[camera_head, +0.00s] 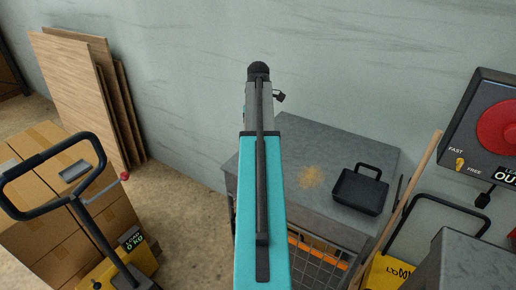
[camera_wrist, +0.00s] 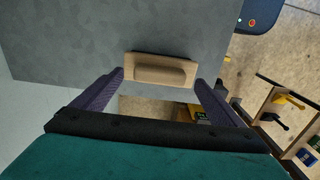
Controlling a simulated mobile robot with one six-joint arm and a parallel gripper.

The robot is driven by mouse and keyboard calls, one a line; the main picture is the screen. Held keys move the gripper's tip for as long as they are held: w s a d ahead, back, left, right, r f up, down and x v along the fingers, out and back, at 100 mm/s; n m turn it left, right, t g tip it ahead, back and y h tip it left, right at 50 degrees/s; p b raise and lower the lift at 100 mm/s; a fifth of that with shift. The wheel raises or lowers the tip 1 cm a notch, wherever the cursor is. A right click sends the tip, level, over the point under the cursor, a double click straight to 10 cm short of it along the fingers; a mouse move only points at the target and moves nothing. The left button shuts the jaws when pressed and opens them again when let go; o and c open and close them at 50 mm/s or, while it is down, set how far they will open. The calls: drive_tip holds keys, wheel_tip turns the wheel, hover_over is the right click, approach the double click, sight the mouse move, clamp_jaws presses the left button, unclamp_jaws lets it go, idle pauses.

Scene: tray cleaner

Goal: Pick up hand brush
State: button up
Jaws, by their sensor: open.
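The hand brush (camera_wrist: 160,69), a tan wooden block with a raised rounded grip, lies on the grey table top (camera_wrist: 75,50) close to its edge in the wrist view. My gripper (camera_wrist: 159,77) is open, with one dark purple finger to the left of the brush and one to the right. Gaps show between the fingers and the brush, and I cannot tell their height over it. In the head view the brush does not show; my teal arm covers part of the grey table (camera_head: 345,140).
A black handled pan (camera_head: 361,190) and a tan dusty patch (camera_head: 312,177) are on the table, right of my arm. A wooden pole (camera_head: 408,200) leans at the table's right. A pallet jack (camera_head: 90,215) and cardboard boxes (camera_head: 45,140) stand left. The wall is behind.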

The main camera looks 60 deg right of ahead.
drive_tip(key=shift+f, duration=1.05)
drive_tip(key=c, duration=1.6)
drive_tip(key=shift+o, duration=0.2)
drive_tip(key=shift+r, duration=0.15)
drive_tip(key=shift+r+b, duration=0.4)
drive_tip(key=shift+r, duration=0.3)
drive_tip(key=shift+d+r+b, duration=0.1)
drive_tip(key=shift+r+b, duration=0.35)
drive_tip(key=shift+r, duration=0.4)
drive_tip(key=w+a+r+b, duration=0.1)
drive_tip(key=w+a+b, duration=0.1)
drive_tip(key=w, duration=0.5)
drive_tip(key=w+a+b, duration=0.2)
drive_tip(key=w+b, duration=0.1)
drive_tip(key=w, duration=0.5)
drive_tip(key=shift+w+a+r, duration=0.2)
drive_tip(key=shift+w+r, duration=0.05)
drive_tip(key=shift+r, duration=0.1)
